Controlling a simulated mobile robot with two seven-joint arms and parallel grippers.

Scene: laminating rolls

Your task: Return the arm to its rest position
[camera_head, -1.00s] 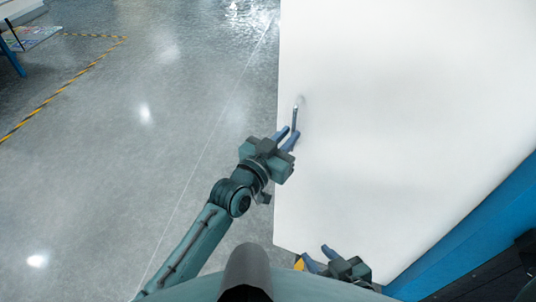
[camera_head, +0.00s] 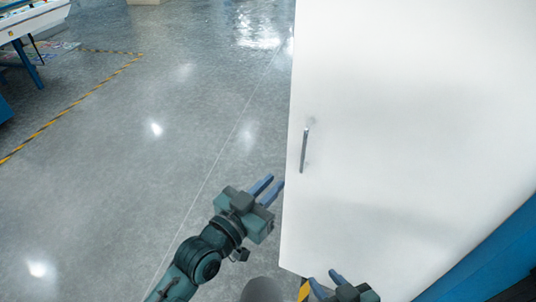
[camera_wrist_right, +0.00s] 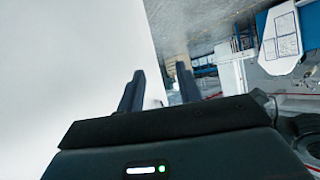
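My left gripper (camera_head: 266,190) is in the lower middle of the head view, left of the white door panel's edge. Its blue fingers are apart with nothing between them, clear of the door handle. My right gripper (camera_head: 325,286) is at the bottom of the head view, in front of the lower part of the panel. In the right wrist view its two fingers (camera_wrist_right: 160,88) stand apart with nothing between them.
A large white door panel (camera_head: 400,130) with a metal handle (camera_head: 304,150) fills the right side. A blue frame (camera_head: 490,255) runs along the lower right. Open grey floor (camera_head: 130,180) with a yellow-black stripe (camera_head: 70,108) lies to the left. A blue-legged table (camera_head: 30,20) stands at the upper left.

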